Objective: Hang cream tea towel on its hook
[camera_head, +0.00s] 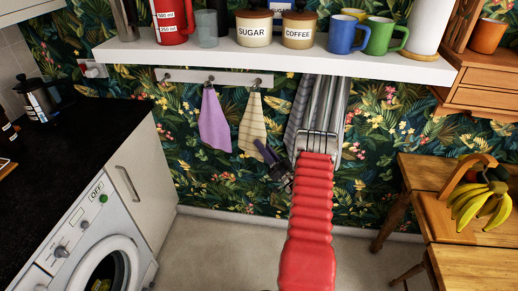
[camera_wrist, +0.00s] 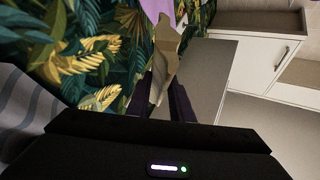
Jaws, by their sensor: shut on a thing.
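The cream tea towel (camera_head: 252,127), with thin stripes, hangs down from a hook (camera_head: 256,87) on the white wall rail (camera_head: 220,78). Its top narrows to a point at that hook; its fastening is too small to tell. My gripper (camera_head: 263,151) is at the towel's lower right side. In the wrist view, the cream towel (camera_wrist: 165,62) runs down between the two dark fingers of my gripper (camera_wrist: 160,103), which are shut on it. The purple towel (camera_head: 213,122) hangs on the rail to the left of the cream one.
Grey striped cloth (camera_head: 328,105) hangs to the right, partly behind my red arm. A white shelf (camera_head: 275,60) with canisters and mugs juts out above the rail. A washing machine (camera_head: 95,245) and black worktop (camera_head: 70,150) stand left. A wooden table (camera_head: 425,210) with bananas (camera_head: 478,205) stands right.

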